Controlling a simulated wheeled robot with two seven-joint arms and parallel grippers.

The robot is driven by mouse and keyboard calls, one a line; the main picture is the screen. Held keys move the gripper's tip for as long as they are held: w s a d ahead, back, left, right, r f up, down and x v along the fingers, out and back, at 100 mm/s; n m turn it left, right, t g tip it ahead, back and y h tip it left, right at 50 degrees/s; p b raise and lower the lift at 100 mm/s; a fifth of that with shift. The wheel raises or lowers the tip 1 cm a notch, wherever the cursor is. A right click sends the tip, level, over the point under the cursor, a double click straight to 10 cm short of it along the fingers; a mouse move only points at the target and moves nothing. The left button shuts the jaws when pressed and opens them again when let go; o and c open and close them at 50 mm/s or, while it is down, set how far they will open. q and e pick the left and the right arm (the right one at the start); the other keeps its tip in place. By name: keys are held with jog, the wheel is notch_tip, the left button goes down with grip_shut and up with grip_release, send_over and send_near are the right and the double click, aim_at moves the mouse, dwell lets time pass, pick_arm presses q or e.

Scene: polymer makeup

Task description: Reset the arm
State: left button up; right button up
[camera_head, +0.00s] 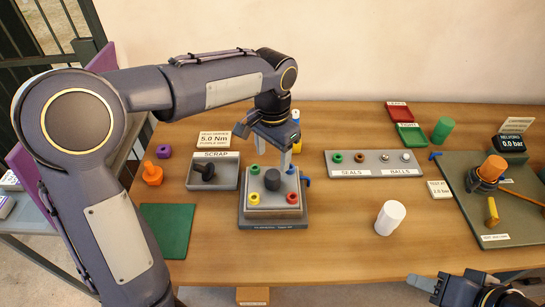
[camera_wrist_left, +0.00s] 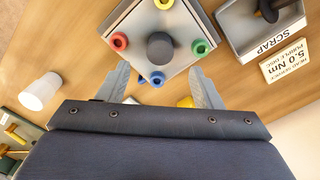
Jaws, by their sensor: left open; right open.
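My left arm reaches in from the left, and its gripper (camera_head: 287,155) hangs over the back of the grey fixture block (camera_head: 272,212). In the left wrist view the two fingers (camera_wrist_left: 159,88) are spread apart with nothing between them. The block carries a dark round knob (camera_head: 272,180) with red, green, blue and yellow ring-shaped pieces around it. It also shows ahead of the fingers in the left wrist view (camera_wrist_left: 160,47). My right gripper (camera_head: 432,283) is at the lower right, low in the picture near the table's front edge, with nothing seen in it.
The scrap tray (camera_head: 228,182) holding a dark part is left of the block. The seals and balls tray (camera_head: 372,171) is right of it. A white cylinder (camera_head: 390,218) stands on open table. A test board (camera_head: 460,175) fills the right. A green mat (camera_head: 165,230) lies left.

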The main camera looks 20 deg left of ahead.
dwell(0.3)
pick_arm(q)
jog(key=s+a+n+t+h, duration=0.2)
jog(key=s+a+n, duration=0.1)
jog(key=s, duration=0.8)
jog(key=s+a+f+n+t+h, duration=0.1)
jog(key=s+a+n+t, duration=0.2)
jog(key=s, duration=0.8)
jog(key=shift+a+n+t+h, duration=0.3)
jog(key=shift+a+n+h, duration=0.1)
jog(key=shift+a+n, duration=0.35)
